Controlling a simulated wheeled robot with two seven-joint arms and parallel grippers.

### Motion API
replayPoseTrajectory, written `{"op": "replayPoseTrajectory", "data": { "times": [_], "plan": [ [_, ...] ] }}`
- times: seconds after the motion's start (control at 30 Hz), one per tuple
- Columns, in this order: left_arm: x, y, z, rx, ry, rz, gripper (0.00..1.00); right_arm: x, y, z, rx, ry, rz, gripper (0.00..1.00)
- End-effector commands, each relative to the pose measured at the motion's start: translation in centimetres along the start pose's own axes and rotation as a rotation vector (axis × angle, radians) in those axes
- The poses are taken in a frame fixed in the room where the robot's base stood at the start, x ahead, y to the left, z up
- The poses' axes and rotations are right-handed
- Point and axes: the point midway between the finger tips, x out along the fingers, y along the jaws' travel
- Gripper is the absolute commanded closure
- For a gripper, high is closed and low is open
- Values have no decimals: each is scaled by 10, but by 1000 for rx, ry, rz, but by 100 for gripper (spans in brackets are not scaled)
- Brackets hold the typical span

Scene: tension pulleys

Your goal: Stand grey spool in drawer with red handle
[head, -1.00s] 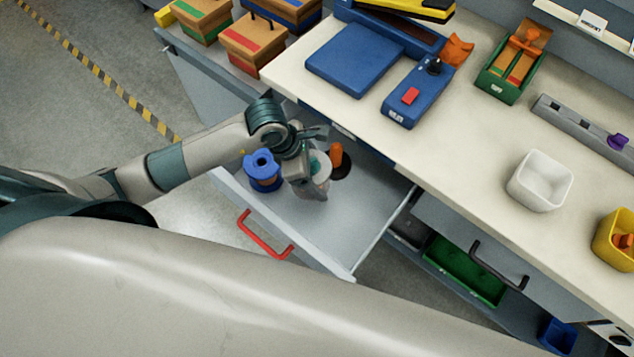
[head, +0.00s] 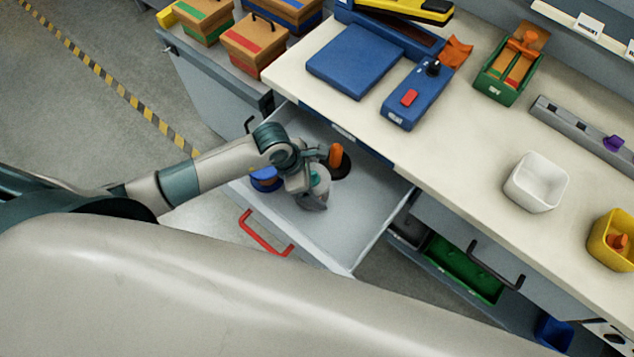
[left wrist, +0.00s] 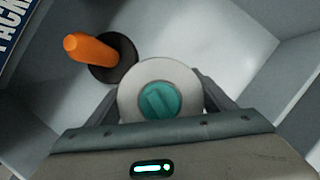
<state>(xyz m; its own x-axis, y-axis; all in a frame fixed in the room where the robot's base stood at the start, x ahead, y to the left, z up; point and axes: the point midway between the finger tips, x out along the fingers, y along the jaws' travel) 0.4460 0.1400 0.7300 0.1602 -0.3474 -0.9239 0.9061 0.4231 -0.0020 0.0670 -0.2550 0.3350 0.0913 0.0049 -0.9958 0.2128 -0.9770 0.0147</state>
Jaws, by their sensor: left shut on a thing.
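The grey spool (head: 321,184) has a teal hub and also shows in the left wrist view (left wrist: 160,98), where I look down on its round end. My left gripper (head: 312,196) is shut on it, with a finger at either side. The spool is upright inside the open drawer (head: 335,232) with the red handle (head: 262,236). My gripper hides its lower part, so I cannot tell whether it touches the drawer floor. My right gripper is not in view.
A blue spool (head: 265,180) stands left of my gripper, partly hidden by my arm. An orange-handled thing with a dark round base (head: 338,160) stands close behind the grey spool. The worktop (head: 450,165) overhangs the drawer's back. The drawer's front right is clear.

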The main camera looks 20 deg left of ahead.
Motion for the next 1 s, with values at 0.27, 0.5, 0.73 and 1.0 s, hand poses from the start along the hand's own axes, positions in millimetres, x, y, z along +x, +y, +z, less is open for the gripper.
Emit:
{"op": "replayPoseTrajectory", "data": {
  "times": [0.27, 0.5, 0.73, 1.0],
  "plan": [
    [2, 1, 0, 1, -3, 2, 70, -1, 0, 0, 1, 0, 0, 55],
    [5, 0, -2, 1, -1, 1, 13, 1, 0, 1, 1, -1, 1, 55],
    [5, 0, -2, 1, 0, 1, 6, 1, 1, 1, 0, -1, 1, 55],
    [0, 1, -1, 1, -1, 2, 6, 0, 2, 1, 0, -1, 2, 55]
  ]
}}
